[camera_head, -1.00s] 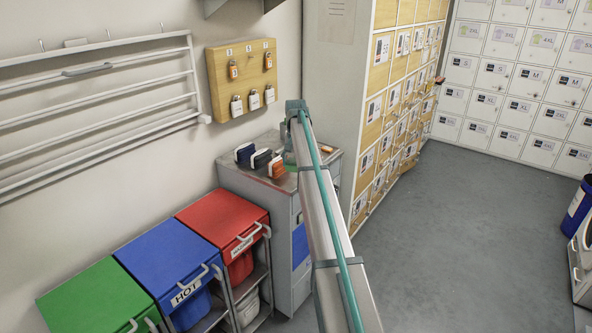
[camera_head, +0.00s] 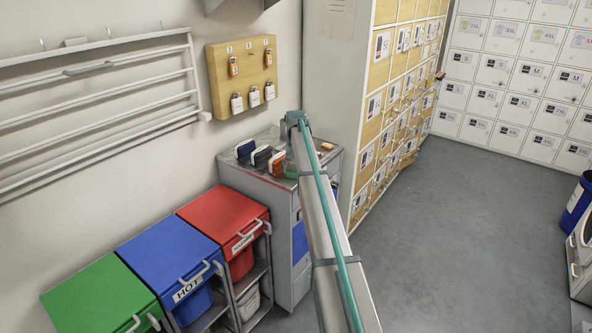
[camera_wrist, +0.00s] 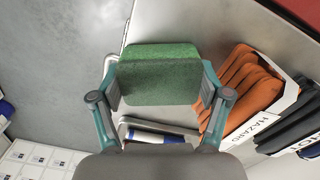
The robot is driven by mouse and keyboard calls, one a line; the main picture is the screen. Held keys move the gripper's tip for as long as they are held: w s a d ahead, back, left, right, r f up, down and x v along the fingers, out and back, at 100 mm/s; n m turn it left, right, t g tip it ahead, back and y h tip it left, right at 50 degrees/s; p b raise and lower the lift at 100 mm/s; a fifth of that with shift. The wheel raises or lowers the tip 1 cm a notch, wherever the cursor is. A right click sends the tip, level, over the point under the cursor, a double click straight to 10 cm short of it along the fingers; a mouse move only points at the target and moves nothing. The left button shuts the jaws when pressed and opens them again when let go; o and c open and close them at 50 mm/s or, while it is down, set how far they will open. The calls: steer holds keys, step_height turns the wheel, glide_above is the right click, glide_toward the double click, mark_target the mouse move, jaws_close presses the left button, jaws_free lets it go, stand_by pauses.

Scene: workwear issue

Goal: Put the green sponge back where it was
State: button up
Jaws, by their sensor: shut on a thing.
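The green sponge (camera_wrist: 160,73) is held between the two fingers of my gripper (camera_wrist: 160,85) in the wrist view, with a finger at each side. A grey surface lies beneath it, and I cannot tell the sponge's exact height above it. In the head view a small green patch, likely the sponge (camera_head: 291,171), shows beside my arm above the grey cabinet (camera_head: 283,240). My gripper itself is mostly hidden there behind my arm.
A white holder of orange cloths marked HAZARD (camera_wrist: 268,118) stands close to the right of my gripper, with a dark-cloth holder (camera_wrist: 290,135) beyond. A blue-and-white item (camera_wrist: 153,137) lies near. Red (camera_head: 222,222), blue (camera_head: 165,262) and green (camera_head: 95,297) lidded bins stand left.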

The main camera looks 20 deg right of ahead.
steer(key=o, duration=1.1)
step_height(320, 180, up, 12)
steer(key=b, duration=0.2)
steer(key=shift+r+b, duration=0.15)
steer(key=shift+b, duration=0.15)
